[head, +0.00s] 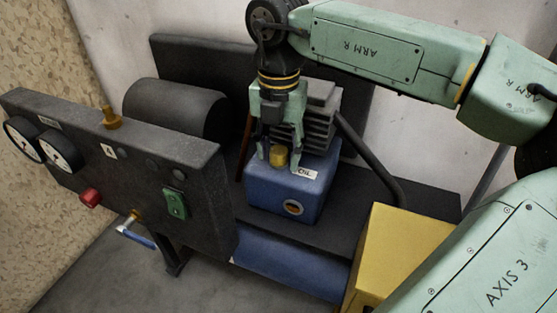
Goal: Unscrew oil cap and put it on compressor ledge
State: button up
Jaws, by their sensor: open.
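The oil cap (278,155) is a small yellow cap on top of the blue compressor block (262,192), next to a white label reading "OIL" (304,173). My gripper (279,160) points down over the cap, with its fingers open on either side of it. Whether the fingers touch the cap cannot be told from this view. The cap appears seated on the block. The dark compressor ledge (335,222) runs beneath and around the blue block, with bare surface to its right.
A dark panel (120,165) with gauges, a red knob (90,197) and a green switch (175,204) stands at left. A black hose (370,160) curves down right of the block. A yellow box (400,245) stands at front right. A grey finned part (318,115) rises behind my gripper.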

jog(key=m+b, duration=0.1)
jog(key=m, duration=0.2)
jog(key=shift+f+m, duration=0.1)
jog(key=shift+m, duration=0.2)
jog(key=m, duration=0.9)
jog(key=shift+m, duration=0.3)
